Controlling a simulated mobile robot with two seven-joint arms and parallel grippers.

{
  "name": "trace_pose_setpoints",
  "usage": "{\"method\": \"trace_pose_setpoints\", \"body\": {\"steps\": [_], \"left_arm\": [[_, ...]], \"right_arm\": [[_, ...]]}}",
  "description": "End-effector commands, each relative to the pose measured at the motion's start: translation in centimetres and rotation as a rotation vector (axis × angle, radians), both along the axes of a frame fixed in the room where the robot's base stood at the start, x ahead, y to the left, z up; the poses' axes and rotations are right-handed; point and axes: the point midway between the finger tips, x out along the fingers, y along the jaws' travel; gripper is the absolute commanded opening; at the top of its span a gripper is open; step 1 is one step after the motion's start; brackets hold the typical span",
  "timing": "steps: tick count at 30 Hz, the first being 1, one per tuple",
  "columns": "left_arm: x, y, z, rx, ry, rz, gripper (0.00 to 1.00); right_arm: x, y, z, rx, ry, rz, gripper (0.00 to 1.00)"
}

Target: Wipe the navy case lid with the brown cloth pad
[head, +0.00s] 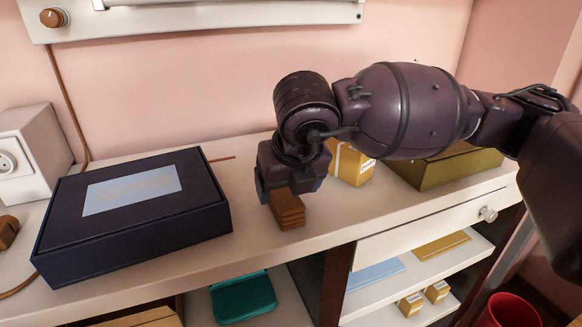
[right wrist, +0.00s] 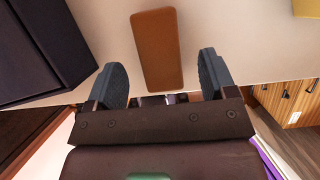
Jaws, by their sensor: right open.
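The navy case (head: 137,213) lies closed on the white counter at the left, with a pale blue label (head: 132,189) on its lid. The brown cloth pad (head: 287,208) sits on the counter to the right of the case, partly hidden behind my right gripper (head: 287,191) in the head view. In the right wrist view the brown pad (right wrist: 157,50) lies ahead of and between the two open fingers of my right gripper (right wrist: 166,82), with gaps on both sides. The case (right wrist: 42,45) shows at upper left there. My left gripper is not in view.
A white box (head: 35,150) stands behind the case at left. A yellow box (head: 350,165) and an olive box (head: 448,166) stand behind my right arm. Shelves below hold a teal item (head: 243,297) and small boxes. The counter (head: 255,250) is clear between case and pad.

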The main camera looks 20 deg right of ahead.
Motion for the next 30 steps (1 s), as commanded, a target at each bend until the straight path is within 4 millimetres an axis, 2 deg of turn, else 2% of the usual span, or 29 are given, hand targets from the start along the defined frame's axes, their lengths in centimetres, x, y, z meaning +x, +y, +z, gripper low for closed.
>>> {"method": "trace_pose_setpoints", "body": {"steps": [3, 9, 20, 30], "left_arm": [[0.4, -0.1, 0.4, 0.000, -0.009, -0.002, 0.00], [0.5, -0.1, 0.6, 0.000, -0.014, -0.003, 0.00], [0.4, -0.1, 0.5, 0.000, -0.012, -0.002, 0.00], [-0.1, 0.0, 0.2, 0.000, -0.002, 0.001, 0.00]], "right_arm": [[0.6, 0.0, -1.4, -0.001, 0.002, -0.001, 0.78], [1.1, 0.1, -2.8, 0.001, 0.001, 0.001, 0.78], [1.3, 0.1, -3.1, 0.001, 0.001, 0.001, 0.78], [1.3, 0.1, -3.1, 0.001, 0.000, 0.001, 0.26]]}}
